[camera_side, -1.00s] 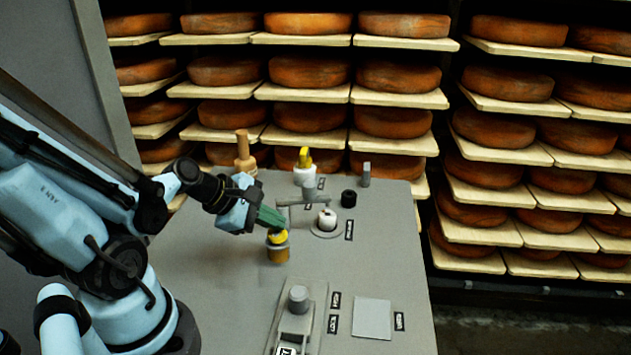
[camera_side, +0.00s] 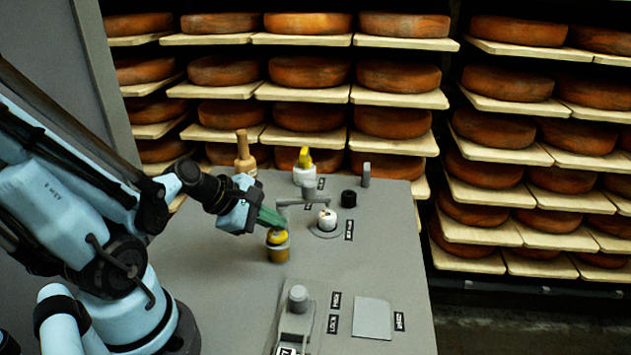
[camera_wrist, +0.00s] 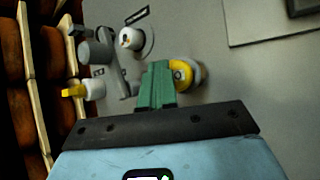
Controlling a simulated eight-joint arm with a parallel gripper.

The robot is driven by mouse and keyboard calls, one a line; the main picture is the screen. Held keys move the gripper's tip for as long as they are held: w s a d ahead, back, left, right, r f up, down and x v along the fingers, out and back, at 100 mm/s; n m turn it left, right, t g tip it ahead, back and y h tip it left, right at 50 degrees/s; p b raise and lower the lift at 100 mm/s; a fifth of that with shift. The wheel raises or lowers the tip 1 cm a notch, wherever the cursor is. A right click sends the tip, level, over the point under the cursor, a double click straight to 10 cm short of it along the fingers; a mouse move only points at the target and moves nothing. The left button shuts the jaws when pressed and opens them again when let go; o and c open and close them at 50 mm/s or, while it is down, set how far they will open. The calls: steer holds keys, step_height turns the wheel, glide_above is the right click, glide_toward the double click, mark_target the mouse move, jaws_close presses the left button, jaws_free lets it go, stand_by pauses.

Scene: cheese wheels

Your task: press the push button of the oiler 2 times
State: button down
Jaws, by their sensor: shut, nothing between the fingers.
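The oiler (camera_side: 278,251) appears to be the small brass-coloured cylinder with a yellow top, standing upright on the grey bench. Its yellow top also shows in the wrist view (camera_wrist: 182,76), partly hidden by my fingers. My gripper (camera_side: 283,222) has green fingers, shut with nothing between them. In the side view the fingertips are just above the yellow top. In the wrist view the fingers (camera_wrist: 157,72) overlap the left edge of the yellow top. I cannot tell whether they touch it or whether its button is pressed down.
A grey slider block (camera_side: 297,310) and a flat plate (camera_side: 372,318) lie in front. Cheese shelves stand behind.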

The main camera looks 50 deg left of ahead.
mark_target(275, 238)
steer(key=shift+s+d+r, duration=0.3)
steer(key=shift+s+r, duration=0.15)
steer(key=shift+r, duration=0.5)
steer(key=shift+r, duration=2.55)
steer(key=m, duration=0.1)
steer(key=d+m, duration=0.1)
steer(key=m, duration=0.1)
steer(key=shift+w+f+g, duration=0.15)
steer(key=shift+w+g, duration=0.05)
steer(key=shift+g, duration=0.1)
steer(key=d+m, duration=0.1)
steer(key=m, duration=0.6)
steer(key=w+d+m+y, duration=0.1)
steer(key=d+m, duration=0.1)
steer(key=m, duration=0.5)
steer(key=w+d+m+g, duration=0.1)
steer(key=d+m, duration=0.1)
steer(key=m, duration=0.6)
steer(key=shift+w+d, duration=0.1)
steer(key=shift+d, duration=0.1)
